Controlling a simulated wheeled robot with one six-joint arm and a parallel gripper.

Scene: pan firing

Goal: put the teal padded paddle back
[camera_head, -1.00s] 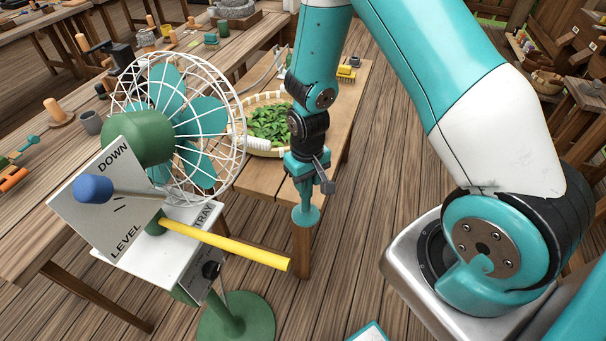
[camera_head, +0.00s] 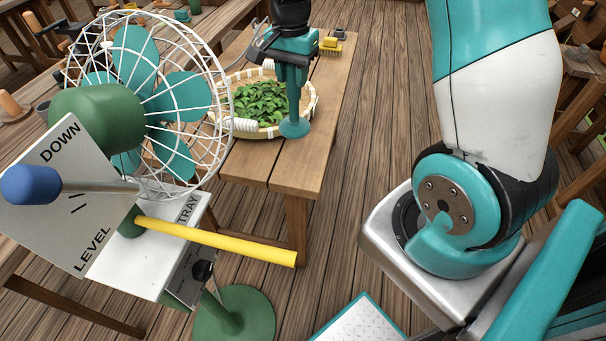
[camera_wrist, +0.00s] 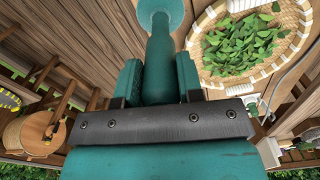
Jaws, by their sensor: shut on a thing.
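The teal padded paddle (camera_head: 294,128) hangs below my gripper (camera_head: 291,76), its round pad lowest, beside the right rim of the leaf basket and over or on the wooden table. In the wrist view the paddle (camera_wrist: 159,65) stands between the two teal fingers of my gripper (camera_wrist: 159,80), which are shut on its handle. Its round pad is cut off by the top edge there. I cannot tell whether the pad touches the table. No holder for the paddle can be made out.
A woven basket of green leaves (camera_head: 272,132) sits on the wooden table (camera_head: 290,172). A caged fan (camera_head: 160,90) with a yellow bar (camera_head: 215,240) and a blue-knobbed lever (camera_head: 32,185) stands at the left. A yellow brush (camera_head: 330,44) lies at the table's far end.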

